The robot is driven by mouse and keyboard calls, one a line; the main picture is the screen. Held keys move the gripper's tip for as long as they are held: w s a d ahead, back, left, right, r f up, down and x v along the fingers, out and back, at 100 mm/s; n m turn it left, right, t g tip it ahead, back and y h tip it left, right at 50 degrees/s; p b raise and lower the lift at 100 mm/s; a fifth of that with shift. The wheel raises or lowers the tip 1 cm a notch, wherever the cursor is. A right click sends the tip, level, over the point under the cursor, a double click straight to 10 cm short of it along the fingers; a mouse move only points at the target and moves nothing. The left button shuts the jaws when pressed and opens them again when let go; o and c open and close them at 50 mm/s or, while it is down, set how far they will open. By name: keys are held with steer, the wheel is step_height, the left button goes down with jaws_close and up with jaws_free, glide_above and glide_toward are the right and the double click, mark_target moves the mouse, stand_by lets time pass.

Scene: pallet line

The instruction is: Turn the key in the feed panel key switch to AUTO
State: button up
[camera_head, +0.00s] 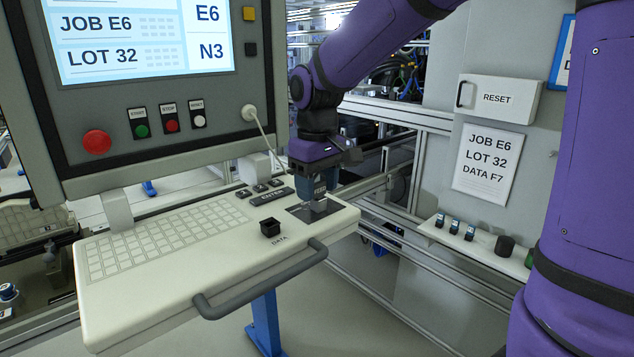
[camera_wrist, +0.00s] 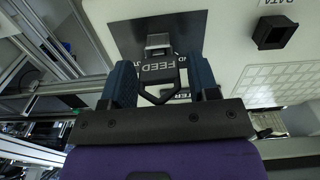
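The feed panel key switch sits on a dark plate (camera_wrist: 195,30) at the right end of the cream console. In the wrist view a dark key (camera_wrist: 158,70) marked FEED stands in a metal barrel (camera_wrist: 158,42). My gripper (camera_head: 315,197) points down over this plate in the head view and hides most of the switch. Lettering behind the key is mostly covered, so I cannot read the switch position.
A black DATA socket (camera_head: 270,228) is left of the plate. The keyboard (camera_head: 165,235) and ENTER key (camera_head: 271,196) lie beyond it. A grey handle (camera_head: 265,285) runs along the front edge. The screen housing (camera_head: 170,125) rises behind. A RESET box (camera_head: 497,98) hangs on the right wall.

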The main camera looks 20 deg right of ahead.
steer(key=c, duration=0.7)
steer(key=shift+o, duration=0.2)
steer(key=m, duration=0.4)
steer(key=shift+d, duration=0.1)
steer(key=m, duration=0.5)
steer(key=o, duration=1.5)
steer(key=shift+c, duration=0.2)
steer(key=shift+r, duration=0.1)
steer(key=shift+r, duration=3.4)
